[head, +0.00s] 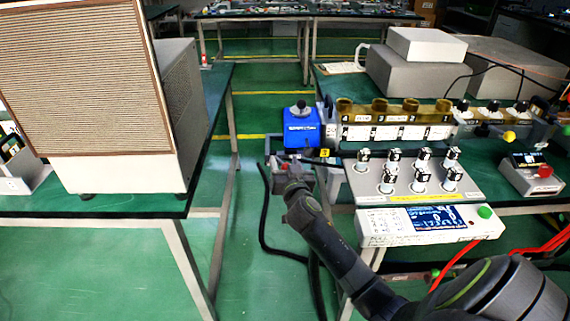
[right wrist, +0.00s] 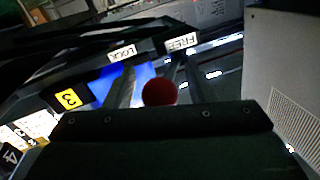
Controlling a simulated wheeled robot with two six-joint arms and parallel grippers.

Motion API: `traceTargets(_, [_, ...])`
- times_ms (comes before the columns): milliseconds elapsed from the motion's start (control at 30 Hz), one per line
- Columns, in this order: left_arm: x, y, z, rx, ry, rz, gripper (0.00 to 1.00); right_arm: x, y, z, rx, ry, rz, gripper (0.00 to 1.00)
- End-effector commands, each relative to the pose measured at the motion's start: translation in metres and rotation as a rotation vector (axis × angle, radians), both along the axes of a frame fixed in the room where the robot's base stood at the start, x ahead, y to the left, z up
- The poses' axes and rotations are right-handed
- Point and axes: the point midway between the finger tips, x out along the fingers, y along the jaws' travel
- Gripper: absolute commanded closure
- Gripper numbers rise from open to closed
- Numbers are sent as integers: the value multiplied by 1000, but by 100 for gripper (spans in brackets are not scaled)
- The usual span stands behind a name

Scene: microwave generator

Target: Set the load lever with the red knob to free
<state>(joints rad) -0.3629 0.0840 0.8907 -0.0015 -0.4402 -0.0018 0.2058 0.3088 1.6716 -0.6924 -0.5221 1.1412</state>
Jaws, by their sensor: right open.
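The red knob (right wrist: 159,92) shows in the right wrist view, in front of the blue unit. Beyond it are two white labels, LOCK (right wrist: 122,52) to the left and FREE (right wrist: 181,41) to the right; the knob appears between them. My right gripper (head: 291,164) is open, in front of the blue unit (head: 301,130) in the head view. In the right wrist view its fingers stand on either side of the knob; contact is not clear. My left gripper is not in view.
A yellow tag marked 3 (right wrist: 69,98) sits left of the knob. In the head view, a panel of several black-and-white knobs (head: 410,180) and a display box (head: 430,222) lie right of my arm. A large cabinet (head: 90,90) stands on the left bench.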

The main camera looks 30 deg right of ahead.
Motion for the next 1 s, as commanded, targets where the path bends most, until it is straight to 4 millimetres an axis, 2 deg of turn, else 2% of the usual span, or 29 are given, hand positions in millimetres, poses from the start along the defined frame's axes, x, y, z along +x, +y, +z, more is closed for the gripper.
traceTargets(300, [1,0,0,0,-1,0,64,2,-1,0,0,0,0,52])
traceTargets(667, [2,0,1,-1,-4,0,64,1,-2,-1,-2,2,-3,99])
traceTargets(1000, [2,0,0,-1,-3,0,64,1,-4,-1,-7,6,-10,100])
